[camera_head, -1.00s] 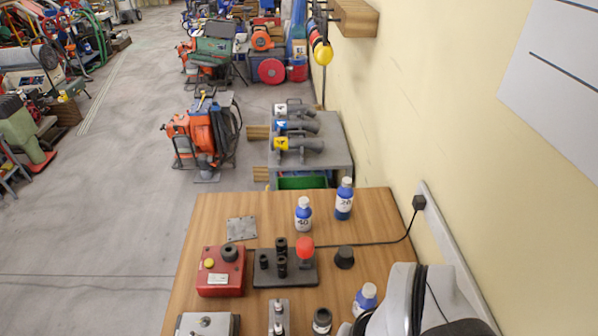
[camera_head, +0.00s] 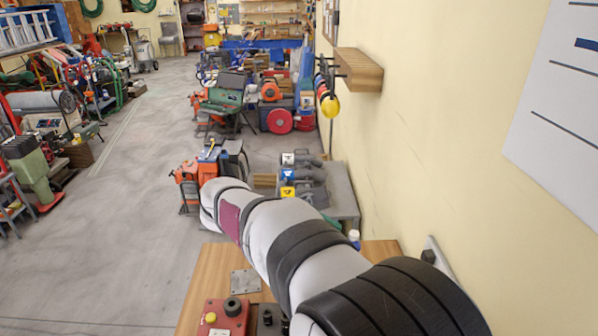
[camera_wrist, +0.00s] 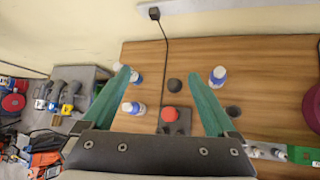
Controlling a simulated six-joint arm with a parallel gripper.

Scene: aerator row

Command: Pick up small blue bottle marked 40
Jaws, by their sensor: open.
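My gripper (camera_wrist: 158,74) is open and empty in the wrist view, its two teal fingers spread above the wooden table. The small blue bottle (camera_wrist: 134,108) with a white cap stands upright between the fingers, close to the left one. Its place matches the bottle marked 40 in the earlier head view; its number is not readable now. In the head view my arm hides it. Another blue bottle (camera_wrist: 136,79) stands nearer the wall, partly behind the left fingertip; its cap shows in the head view (camera_head: 354,236).
A third blue bottle (camera_wrist: 217,76) stands right of the right finger. A red knob (camera_wrist: 171,113) on a dark block and a black knob (camera_wrist: 174,85) stand between the fingers. A red control box (camera_head: 224,317) is at the table's front. The wall is close on the right.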

